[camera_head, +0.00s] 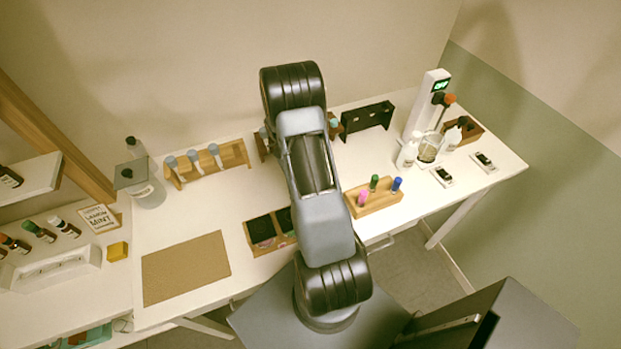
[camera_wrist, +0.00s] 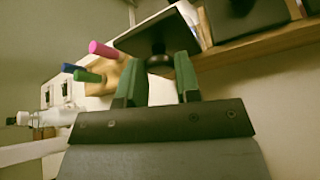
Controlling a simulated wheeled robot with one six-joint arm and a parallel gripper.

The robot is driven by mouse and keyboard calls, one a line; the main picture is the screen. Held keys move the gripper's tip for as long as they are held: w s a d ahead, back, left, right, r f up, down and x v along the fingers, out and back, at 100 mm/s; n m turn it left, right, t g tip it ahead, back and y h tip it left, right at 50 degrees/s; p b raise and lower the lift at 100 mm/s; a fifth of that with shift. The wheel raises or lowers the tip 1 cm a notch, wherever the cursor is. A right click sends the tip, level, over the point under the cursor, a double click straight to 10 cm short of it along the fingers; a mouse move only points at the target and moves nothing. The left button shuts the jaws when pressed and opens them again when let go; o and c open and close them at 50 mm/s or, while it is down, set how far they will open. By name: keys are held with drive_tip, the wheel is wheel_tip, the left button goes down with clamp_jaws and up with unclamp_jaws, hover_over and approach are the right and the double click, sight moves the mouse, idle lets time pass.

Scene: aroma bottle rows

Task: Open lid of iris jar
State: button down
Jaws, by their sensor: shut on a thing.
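In the wrist view my gripper (camera_wrist: 159,72) has its two green fingers on either side of a round black knob (camera_wrist: 158,60). It is shut on this knob, which sits on a flat black lid (camera_wrist: 150,37). A second black lid (camera_wrist: 245,20) is to the right of it. In the head view a wooden tray (camera_head: 257,247) holds dark-lidded jars, with one lid (camera_head: 261,228) clear of my arm. My arm hides the gripper and part of the tray there. I cannot read which jar is iris, nor tell whether the held lid touches its jar.
A wooden block (camera_head: 378,205) with pink, green and blue-capped vials stands right of my arm. A brown mat (camera_head: 186,267) lies at the left. A tube rack (camera_head: 205,165) stands behind. A white device (camera_head: 428,100) and bottles stand at the right.

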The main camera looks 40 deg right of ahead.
drive_tip(key=shift+f, duration=0.15)
idle(0.3)
drive_tip(key=c, duration=0.8)
unclamp_jaws()
drive_tip(key=shift+r, duration=0.2)
drive_tip(key=s+r, duration=0.1)
drive_tip(key=r, duration=0.1)
drive_tip(key=s+a+r, duration=0.1)
drive_tip(key=r, duration=0.2)
drive_tip(key=s+a+r, duration=0.1)
drive_tip(key=r, duration=0.2)
drive_tip(key=shift+s+a, duration=0.1)
drive_tip(key=shift+s, duration=0.3)
drive_tip(key=s+a+r, duration=0.4)
drive_tip(key=s, duration=0.4)
drive_tip(key=shift+s+a+r, duration=0.15)
drive_tip(key=shift+a+r, duration=0.2)
